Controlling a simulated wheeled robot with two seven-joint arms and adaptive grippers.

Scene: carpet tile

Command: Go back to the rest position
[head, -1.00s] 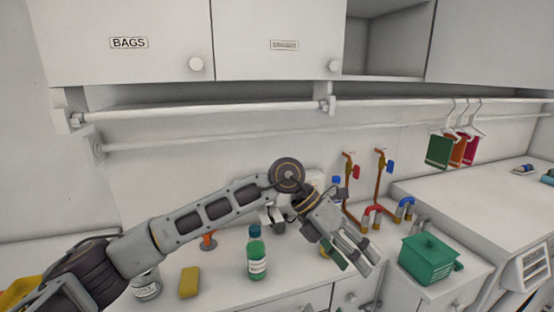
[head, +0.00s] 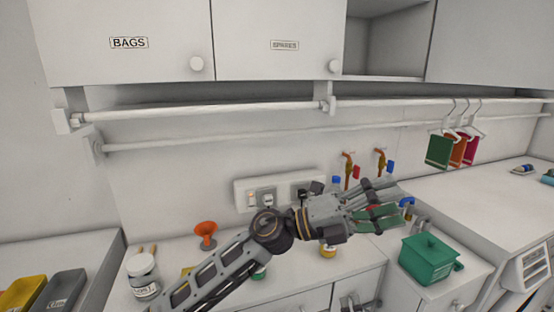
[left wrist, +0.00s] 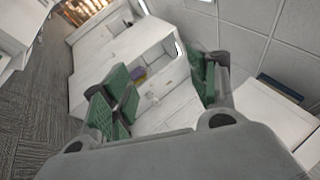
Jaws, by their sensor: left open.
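My left gripper (head: 383,205) reaches in from the lower left in the head view, over the counter near the taps. Its green-padded fingers are spread apart with nothing between them. In the left wrist view the open fingers (left wrist: 160,92) also show, with only distant white furniture beyond them. My right gripper is not in view.
A green lidded box (head: 430,258) stands right of the gripper. A rail (head: 220,110) and cupboards (head: 130,45) hang above. Pipes with taps (head: 348,168) are behind.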

